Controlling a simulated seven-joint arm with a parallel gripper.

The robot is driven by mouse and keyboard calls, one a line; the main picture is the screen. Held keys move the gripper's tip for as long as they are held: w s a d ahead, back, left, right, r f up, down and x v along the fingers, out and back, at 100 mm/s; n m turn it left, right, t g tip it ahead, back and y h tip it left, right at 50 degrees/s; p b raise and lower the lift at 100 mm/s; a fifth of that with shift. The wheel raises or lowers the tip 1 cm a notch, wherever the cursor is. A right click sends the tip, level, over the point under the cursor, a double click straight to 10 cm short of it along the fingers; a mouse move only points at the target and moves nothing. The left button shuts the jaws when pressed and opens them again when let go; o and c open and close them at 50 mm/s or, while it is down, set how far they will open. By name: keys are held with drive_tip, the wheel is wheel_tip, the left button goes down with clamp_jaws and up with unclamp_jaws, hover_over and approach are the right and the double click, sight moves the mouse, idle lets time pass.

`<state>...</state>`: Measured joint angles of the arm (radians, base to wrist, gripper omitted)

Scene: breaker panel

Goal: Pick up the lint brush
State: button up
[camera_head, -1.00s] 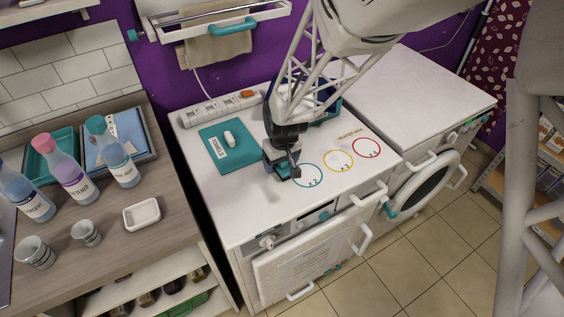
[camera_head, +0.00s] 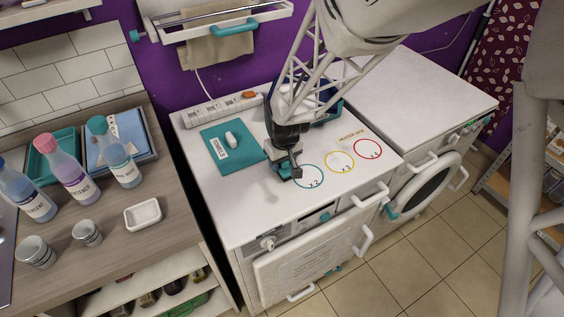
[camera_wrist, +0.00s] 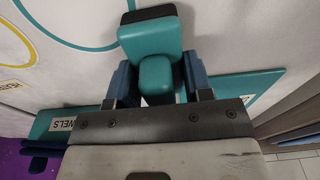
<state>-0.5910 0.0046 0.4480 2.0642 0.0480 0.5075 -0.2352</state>
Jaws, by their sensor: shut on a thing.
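The lint brush (camera_wrist: 152,38) is teal with a dark strip along its far end in the wrist view. Its narrower teal handle (camera_wrist: 156,76) lies between the two blue fingers of my gripper (camera_wrist: 158,84), which is shut on it. In the head view my gripper (camera_head: 285,168) is low over the white worktop, between the teal mat and the teal ring. The brush is mostly hidden behind the gripper there. I cannot tell whether the brush touches the worktop.
A teal mat (camera_head: 216,152) with a small white item (camera_head: 231,140) lies left of my gripper. Teal, yellow and red rings (camera_head: 367,138) mark the worktop to the right. A power strip (camera_head: 222,108) runs along the back. Bottles and cups stand on the left counter.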

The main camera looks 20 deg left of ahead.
drive_tip(key=shift+r, duration=0.6)
wheel_tip(320, 180, up, 2)
drive_tip(key=shift+r, duration=0.1)
drive_tip(key=s+d, duration=0.3)
drive_tip(key=s, duration=0.1)
drive_tip(key=s+d+r, duration=0.1)
drive_tip(key=s+d, duration=0.1)
drive_tip(key=s, duration=0.3)
drive_tip(key=s+d, duration=0.3)
drive_tip(key=s, duration=0.1)
drive_tip(key=shift+s+d+r, duration=0.15)
drive_tip(key=shift+s+d, duration=0.05)
drive_tip(key=shift+d, duration=0.15)
drive_tip(key=o, duration=0.4)
drive_tip(key=shift+c, duration=1)
drive_tip(key=shift+w, duration=0.1)
